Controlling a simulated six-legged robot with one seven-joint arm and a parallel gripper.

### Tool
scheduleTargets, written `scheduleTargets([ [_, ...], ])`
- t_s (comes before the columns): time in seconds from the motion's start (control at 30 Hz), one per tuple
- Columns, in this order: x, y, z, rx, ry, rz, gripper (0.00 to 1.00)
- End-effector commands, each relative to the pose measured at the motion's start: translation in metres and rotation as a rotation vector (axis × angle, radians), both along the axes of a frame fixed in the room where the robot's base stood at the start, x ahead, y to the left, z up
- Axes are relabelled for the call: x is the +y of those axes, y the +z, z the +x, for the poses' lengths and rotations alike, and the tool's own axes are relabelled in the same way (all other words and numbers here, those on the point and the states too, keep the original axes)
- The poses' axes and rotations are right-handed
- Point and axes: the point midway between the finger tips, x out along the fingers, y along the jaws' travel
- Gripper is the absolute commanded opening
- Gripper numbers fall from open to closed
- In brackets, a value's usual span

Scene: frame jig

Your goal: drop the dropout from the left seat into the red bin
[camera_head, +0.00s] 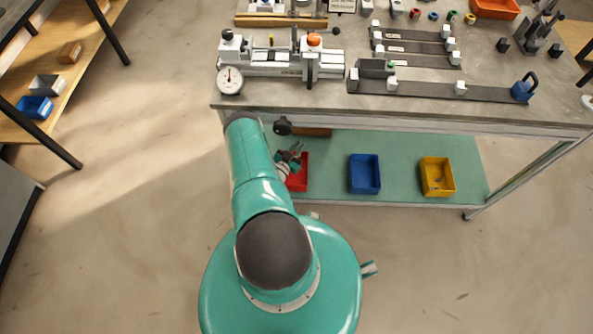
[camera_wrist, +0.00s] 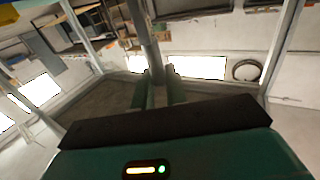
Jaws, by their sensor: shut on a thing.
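The red bin (camera_head: 301,178) stands at the left of the green lower shelf, partly hidden behind my arm and gripper. My gripper (camera_head: 291,158) is at the bin, over its left part as seen in the head view. In the wrist view my gripper (camera_wrist: 158,76) shows two green fingers close together at the end of a narrow grey piece (camera_wrist: 143,40). It is shut on this piece, which appears to be the dropout. The dropout cannot be made out in the head view. The left seat cannot be singled out on the bench fixture (camera_head: 270,66).
A blue bin (camera_head: 364,174) and a yellow bin (camera_head: 437,177) stand to the right on the shelf, with free room between. The bench top (camera_head: 330,97) overhangs the shelf and carries a dial gauge (camera_head: 230,80) and dark bars. A wooden-handled tool (camera_head: 312,132) lies behind the red bin.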

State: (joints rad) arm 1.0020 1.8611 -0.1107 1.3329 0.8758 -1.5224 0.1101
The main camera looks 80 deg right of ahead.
Motion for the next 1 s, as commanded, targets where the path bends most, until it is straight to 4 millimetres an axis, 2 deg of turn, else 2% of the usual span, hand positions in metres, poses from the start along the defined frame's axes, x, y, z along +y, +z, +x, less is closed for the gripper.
scheduleTargets([
  [0.5,0.004,-0.052,-0.002,0.001,-0.002,0.0,0.0],
  [0.87,0.0,-0.057,-0.003,0.0,-0.001,-0.001,0.0],
  [0.9,-0.001,-0.057,-0.003,0.0,-0.001,-0.001,0.18],
  [1.0,-0.001,-0.057,-0.003,0.0,-0.001,-0.001,0.37],
])
